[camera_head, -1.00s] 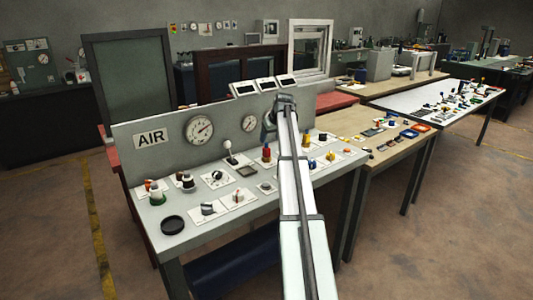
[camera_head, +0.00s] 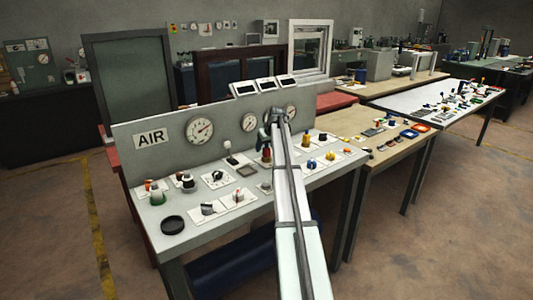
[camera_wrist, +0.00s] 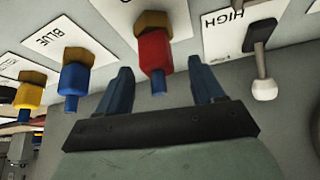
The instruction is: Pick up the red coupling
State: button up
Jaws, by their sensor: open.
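The red coupling (camera_wrist: 154,50) sits in a brass-coloured hex collar on a white plate of the panel, with a short blue tip pointing towards my gripper. My gripper (camera_wrist: 159,72) is open in the wrist view, with one dark blue finger on each side of the coupling's lower end. Gaps show between the coupling and both fingers. In the head view my arm reaches over the AIR panel, and I cannot make out this coupling or the fingers clearly there.
A blue coupling (camera_wrist: 75,77) and a yellow coupling (camera_wrist: 31,90) stand left of the red one. A lever switch with a white knob (camera_wrist: 264,88) is on the right, by the HIGH label. The grey AIR bench (camera_head: 225,222) carries several other knobs and gauges.

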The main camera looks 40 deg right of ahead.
grip_shut()
dwell(0.5)
jog(key=shift+r, duration=0.1)
notch_tip(320, 180, up, 11)
jog(key=shift+f, duration=0.1)
dwell(0.4)
jog(key=s+a, duration=0.2)
jog(key=a, duration=1)
jog(key=shift+s+a, duration=0.15)
jog(key=shift+a, duration=0.05)
dwell(0.4)
